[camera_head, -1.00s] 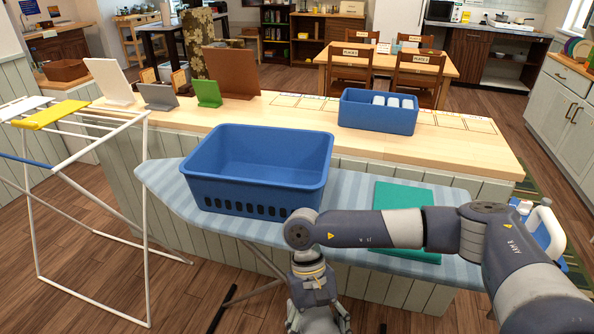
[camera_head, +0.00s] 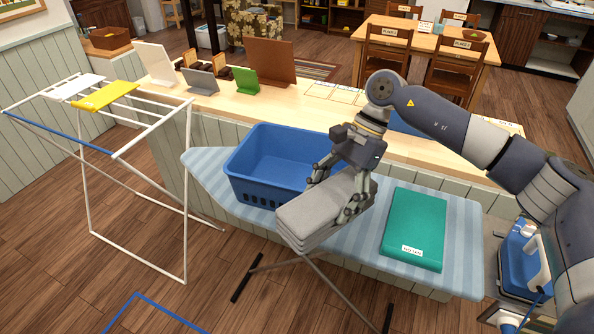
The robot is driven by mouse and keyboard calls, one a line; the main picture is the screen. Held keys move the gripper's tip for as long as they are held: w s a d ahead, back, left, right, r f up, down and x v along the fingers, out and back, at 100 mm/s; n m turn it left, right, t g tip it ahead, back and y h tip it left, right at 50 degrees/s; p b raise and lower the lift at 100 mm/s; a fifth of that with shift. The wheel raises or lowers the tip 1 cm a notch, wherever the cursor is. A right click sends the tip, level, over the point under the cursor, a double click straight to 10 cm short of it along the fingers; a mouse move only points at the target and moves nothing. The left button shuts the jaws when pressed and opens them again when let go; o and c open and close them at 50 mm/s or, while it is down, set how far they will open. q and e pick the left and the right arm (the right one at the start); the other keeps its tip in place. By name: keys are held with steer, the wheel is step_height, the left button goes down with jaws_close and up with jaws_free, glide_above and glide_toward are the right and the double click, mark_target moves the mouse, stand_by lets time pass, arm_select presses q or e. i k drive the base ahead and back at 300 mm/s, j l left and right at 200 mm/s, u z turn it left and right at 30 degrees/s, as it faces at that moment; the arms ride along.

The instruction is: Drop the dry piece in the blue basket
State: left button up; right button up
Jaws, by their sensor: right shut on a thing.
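The blue basket (camera_head: 250,185) stands upright on the striped ironing board (camera_head: 450,230) and looks empty where its inside shows. My right gripper (camera_head: 332,200) is shut on a grey folded cloth (camera_head: 308,216) and holds it at the basket's near right side. The cloth and the gripper hide part of the basket's right wall. The cloth is outside the basket, over the board's front edge. A yellow cloth (camera_head: 106,96) and a white cloth (camera_head: 74,87) lie on the white drying rack (camera_head: 150,131) at left. I cannot tell by sight which piece is dry. My left gripper is not in view.
A teal labelled box or folder (camera_head: 416,225) lies on the board to the right. Behind is a wooden counter (camera_head: 215,101) with upright panels, including a brown one (camera_head: 269,61). A second blue bin (camera_head: 405,125) is mostly hidden behind my arm. Floor at lower left is mostly clear.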

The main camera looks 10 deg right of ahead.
mark_target(299, 186)
steer(key=i, duration=1)
